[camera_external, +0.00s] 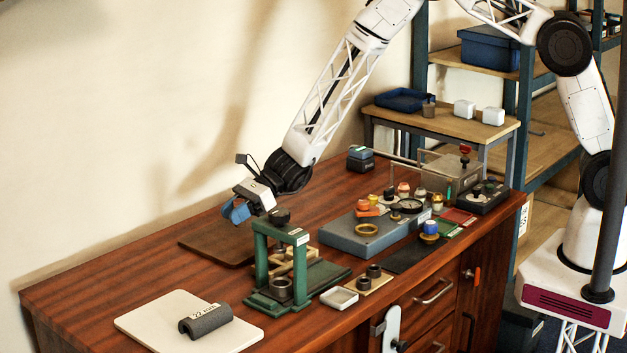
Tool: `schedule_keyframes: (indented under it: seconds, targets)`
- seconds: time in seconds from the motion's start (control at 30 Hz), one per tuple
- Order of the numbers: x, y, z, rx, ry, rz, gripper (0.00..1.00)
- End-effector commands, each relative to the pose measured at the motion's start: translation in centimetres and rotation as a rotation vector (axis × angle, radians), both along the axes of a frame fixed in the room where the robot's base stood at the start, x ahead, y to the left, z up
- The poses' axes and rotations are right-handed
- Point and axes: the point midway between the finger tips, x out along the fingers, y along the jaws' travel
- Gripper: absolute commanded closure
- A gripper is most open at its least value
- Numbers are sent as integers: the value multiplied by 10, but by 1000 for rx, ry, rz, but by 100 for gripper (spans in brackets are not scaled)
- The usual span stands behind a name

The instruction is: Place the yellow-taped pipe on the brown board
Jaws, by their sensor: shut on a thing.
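The brown board (200,243) lies flat on the bench, below and left of the gripper. The green press hides part of its right side. The board's visible part is bare. I cannot pick out a pipe with yellow tape anywhere in this view.
The green press (262,255) stands close in front of the brown board. A white board (150,322) carries a grey half-round piece marked 22 mm (205,321) at the front left. A grey-blue case (340,236) and several small parts fill the right of the bench.

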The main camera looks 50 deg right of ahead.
Motion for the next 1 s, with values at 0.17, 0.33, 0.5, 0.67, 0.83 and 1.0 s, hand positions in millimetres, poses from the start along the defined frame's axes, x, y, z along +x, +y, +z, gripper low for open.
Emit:
schedule_keyframes:
  seconds: [0.17,0.33,0.5,0.67,0.83,1.0]
  targets:
    - [0,0,-17,-1,0,1,95]
    - [0,0,-20,0,-1,0,95]
    - [0,0,-20,0,-1,0,95]
    - [0,0,-23,0,0,0,95]
    - [0,0,-23,0,0,0,50]
    - [0,0,-23,0,0,0,46]
